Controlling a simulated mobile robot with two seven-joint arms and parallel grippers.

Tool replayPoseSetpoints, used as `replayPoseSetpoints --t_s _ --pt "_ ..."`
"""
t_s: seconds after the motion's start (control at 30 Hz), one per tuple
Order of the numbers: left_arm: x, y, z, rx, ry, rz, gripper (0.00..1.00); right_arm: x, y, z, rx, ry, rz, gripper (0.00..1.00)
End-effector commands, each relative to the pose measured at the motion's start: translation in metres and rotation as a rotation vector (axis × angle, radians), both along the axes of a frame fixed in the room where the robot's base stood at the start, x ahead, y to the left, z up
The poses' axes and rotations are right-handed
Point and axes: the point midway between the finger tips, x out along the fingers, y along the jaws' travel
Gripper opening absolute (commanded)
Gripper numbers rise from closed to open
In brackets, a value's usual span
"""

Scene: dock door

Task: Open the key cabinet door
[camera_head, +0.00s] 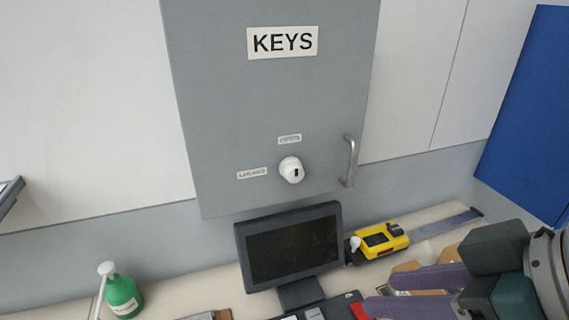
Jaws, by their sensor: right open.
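The grey key cabinet door (225,100) with a KEYS sign (282,42) hangs on the wall at top centre and looks shut. A round white knob (290,168) with a dark mark sits low on it. A label reading OPEN (289,139) is above the knob and one that seems to read LOCKED (252,173) is to its left. A metal bar handle (350,162) is at the door's lower right edge. My right gripper (380,292) is open at the lower right, below the handle and apart from the door. My left gripper is not in view.
A dark monitor (292,245) stands on the counter below the cabinet. A yellow device (383,240) lies right of it, and a green pump bottle (122,297) stands at the lower left. A blue panel (530,110) is on the right wall.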

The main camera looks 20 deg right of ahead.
Motion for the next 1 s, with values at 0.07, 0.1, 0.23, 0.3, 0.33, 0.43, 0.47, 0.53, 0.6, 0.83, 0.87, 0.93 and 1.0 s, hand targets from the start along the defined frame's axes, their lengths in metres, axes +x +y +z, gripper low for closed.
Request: replayPoseSetpoints --t_s 0.07,0.1,0.23,0.3,0.33,0.43,0.47,0.53,0.6,0.83,0.87,0.93,1.0 --pt "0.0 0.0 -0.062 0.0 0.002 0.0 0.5 0.031 -0.007 -0.041 0.048 -0.134 0.019 0.42" --pt "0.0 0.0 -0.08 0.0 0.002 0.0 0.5 0.046 -0.011 -0.046 0.074 -0.207 0.022 0.42" --pt "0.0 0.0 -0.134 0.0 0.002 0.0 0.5 0.088 -0.037 -0.051 0.143 -0.447 -0.006 0.42" --pt "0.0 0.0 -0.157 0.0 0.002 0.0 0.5 0.105 -0.054 -0.048 0.17 -0.566 -0.04 0.42" --pt "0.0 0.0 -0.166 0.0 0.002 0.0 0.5 0.111 -0.062 -0.046 0.178 -0.611 -0.057 0.42" --pt "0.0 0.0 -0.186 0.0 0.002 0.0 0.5 0.124 -0.086 -0.038 0.199 -0.732 -0.11 0.42" --pt "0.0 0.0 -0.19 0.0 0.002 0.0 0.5 0.126 -0.092 -0.035 0.205 -0.759 -0.124 0.42" --pt "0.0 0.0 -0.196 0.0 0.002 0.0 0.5 0.13 -0.102 -0.03 0.211 -0.805 -0.149 0.42" --pt "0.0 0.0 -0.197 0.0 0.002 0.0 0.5 0.132 -0.108 -0.025 0.214 -0.831 -0.164 0.42" --pt "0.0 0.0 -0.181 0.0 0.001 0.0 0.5 0.157 -0.104 -0.016 0.22 -0.84 -0.17 0.42" --pt "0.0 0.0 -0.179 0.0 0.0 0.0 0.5 0.163 -0.103 -0.016 0.221 -0.84 -0.171 0.42" --pt "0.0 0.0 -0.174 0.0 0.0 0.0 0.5 0.176 -0.099 -0.016 0.222 -0.839 -0.171 0.42" --pt "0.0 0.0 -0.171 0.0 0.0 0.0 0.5 0.189 -0.096 -0.017 0.221 -0.837 -0.17 0.42"
